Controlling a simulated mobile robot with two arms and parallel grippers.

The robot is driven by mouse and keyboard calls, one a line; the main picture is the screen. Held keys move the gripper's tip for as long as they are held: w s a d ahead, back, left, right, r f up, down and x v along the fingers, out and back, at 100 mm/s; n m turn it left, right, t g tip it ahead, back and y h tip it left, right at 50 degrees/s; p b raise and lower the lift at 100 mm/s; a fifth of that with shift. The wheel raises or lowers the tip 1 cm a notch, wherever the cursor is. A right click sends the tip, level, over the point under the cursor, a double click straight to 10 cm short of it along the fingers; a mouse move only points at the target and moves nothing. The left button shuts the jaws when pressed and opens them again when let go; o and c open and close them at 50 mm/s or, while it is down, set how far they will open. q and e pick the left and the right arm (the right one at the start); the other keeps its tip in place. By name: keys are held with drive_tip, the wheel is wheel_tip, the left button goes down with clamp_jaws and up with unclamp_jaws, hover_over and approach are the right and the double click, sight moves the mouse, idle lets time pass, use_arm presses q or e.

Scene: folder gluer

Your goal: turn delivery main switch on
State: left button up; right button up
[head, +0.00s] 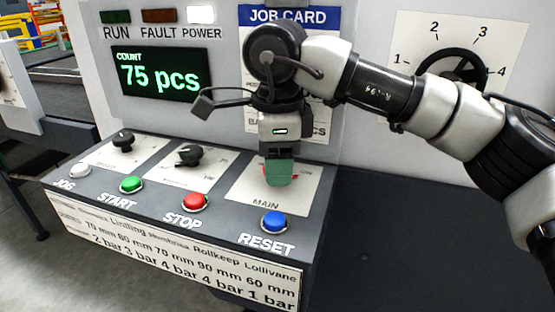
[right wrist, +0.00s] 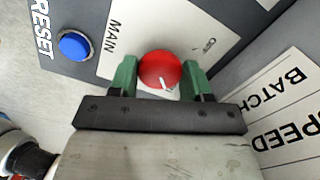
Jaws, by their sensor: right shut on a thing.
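The main switch is a round red knob (right wrist: 158,68) on a white plate (head: 256,200) marked MAIN, on the sloped console. A short white mark shows on the knob's face in the right wrist view, near its edge on the gripper side. Small lettering stands on the plate beside the knob; I cannot read it surely. My right gripper (head: 279,172) comes down from above with its green fingers on either side of the knob, shut on it. In the head view the fingers hide most of the knob. My left gripper is not in view.
A blue RESET button (head: 274,222) sits just in front of the MAIN plate. A red STOP button (head: 195,202), a green START button (head: 132,185) and two black knobs lie to the left. The display (head: 160,74) reads 75 pcs. The POWER lamp (head: 201,15) looks white.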

idle(0.4)
drive_tip(key=o, duration=0.9)
drive_tip(key=shift+r, duration=0.25)
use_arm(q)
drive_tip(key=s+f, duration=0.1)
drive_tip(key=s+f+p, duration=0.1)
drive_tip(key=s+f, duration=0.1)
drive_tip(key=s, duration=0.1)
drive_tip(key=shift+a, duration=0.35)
use_arm(e)
wheel_tip(320, 180, up, 10)
drive_tip(key=shift+r, duration=0.2)
